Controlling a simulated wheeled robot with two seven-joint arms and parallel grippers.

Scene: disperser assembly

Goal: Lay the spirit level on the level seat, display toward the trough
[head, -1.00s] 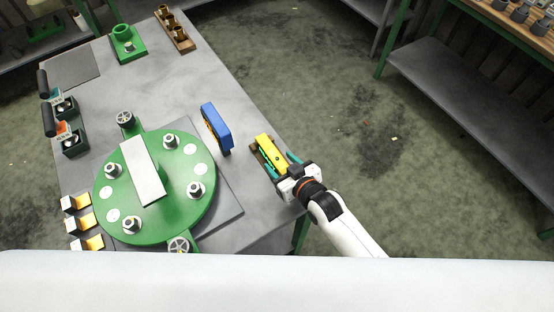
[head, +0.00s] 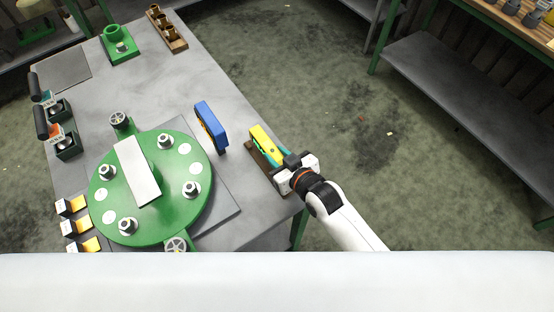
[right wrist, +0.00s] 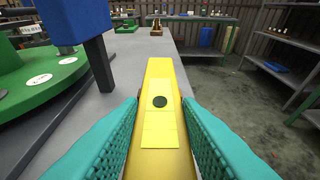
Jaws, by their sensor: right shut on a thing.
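The yellow spirit level (head: 263,141) is in my right gripper (head: 272,157), whose teal fingers are shut on its sides. It is just above a brown wooden holder (head: 256,161) at the table's right edge. In the right wrist view the level (right wrist: 160,75) points away from me between the fingers (right wrist: 160,140), with a dark round spot on its top. Its display cannot be made out. A pale rectangular plate (head: 138,170) lies across the green round disc (head: 165,215); I cannot tell if it is the level seat. My left gripper is out of view.
A blue block-like piece (head: 210,127) stands between the disc and the level. Handwheels (head: 120,121) and bolts stand on and around the disc. Black-handled tools (head: 40,122) and yellow-and-white blocks (head: 72,206) line the left edge. The table's back middle (head: 140,85) is clear.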

